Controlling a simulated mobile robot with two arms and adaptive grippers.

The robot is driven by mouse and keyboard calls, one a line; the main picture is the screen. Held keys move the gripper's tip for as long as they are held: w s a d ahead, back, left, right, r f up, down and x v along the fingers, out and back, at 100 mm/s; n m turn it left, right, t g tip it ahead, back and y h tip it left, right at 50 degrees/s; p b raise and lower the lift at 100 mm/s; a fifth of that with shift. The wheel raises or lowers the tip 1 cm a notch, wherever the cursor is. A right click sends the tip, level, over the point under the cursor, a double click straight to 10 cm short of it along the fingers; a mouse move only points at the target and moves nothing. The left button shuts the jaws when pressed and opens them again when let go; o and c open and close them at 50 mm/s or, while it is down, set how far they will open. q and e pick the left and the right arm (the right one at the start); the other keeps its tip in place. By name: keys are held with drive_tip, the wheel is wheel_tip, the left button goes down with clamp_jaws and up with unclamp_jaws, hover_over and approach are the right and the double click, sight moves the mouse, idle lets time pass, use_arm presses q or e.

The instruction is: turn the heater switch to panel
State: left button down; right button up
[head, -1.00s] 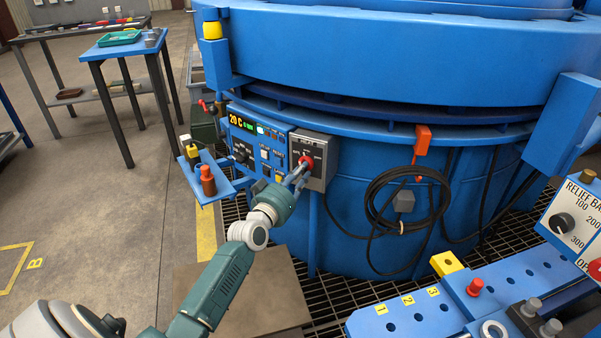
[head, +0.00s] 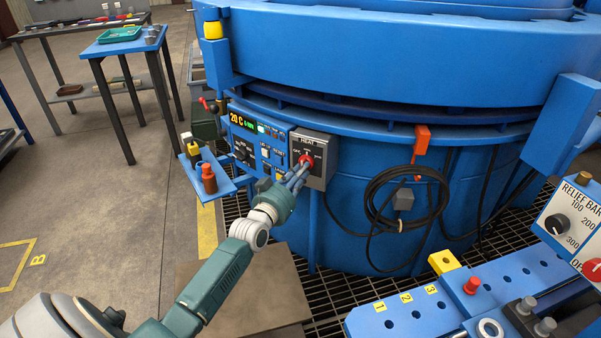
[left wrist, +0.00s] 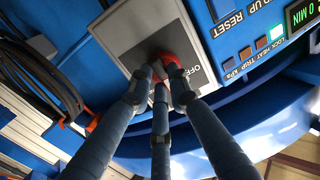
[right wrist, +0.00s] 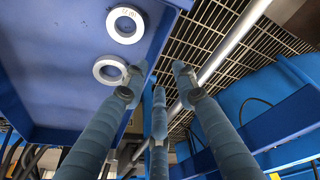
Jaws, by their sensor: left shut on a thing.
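The heater switch is a red knob (head: 306,161) on a grey box marked HEAT (head: 326,160), on the front of the blue furnace. OFF is readable beside the knob in the left wrist view; the other lettering is partly hidden. My left gripper (head: 299,172) is shut on the red knob (left wrist: 170,62), its fingers around it. The fingers cover much of the knob, so its exact pointing direction cannot be told. My right gripper (right wrist: 158,88) shows only in the right wrist view, open and empty, below a blue surface with two pale rings.
A blue control panel (head: 258,146) with a 20 C display adjoins the switch box on its left. A small blue shelf (head: 228,187) with bottles juts out at lower left. A coiled black cable (head: 372,205) hangs to the right. A blue bench (head: 400,322) stands at lower right.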

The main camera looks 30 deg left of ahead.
use_arm(q)
drive_tip(key=c, duration=1.6)
unclamp_jaws()
drive_tip(key=shift+w+r, duration=0.1)
drive_tip(key=shift+c, duration=0.2)
drive_tip(key=s+d, duration=0.1)
drive_tip(key=s, duration=1.1)
drive_tip(key=shift+d, duration=0.2)
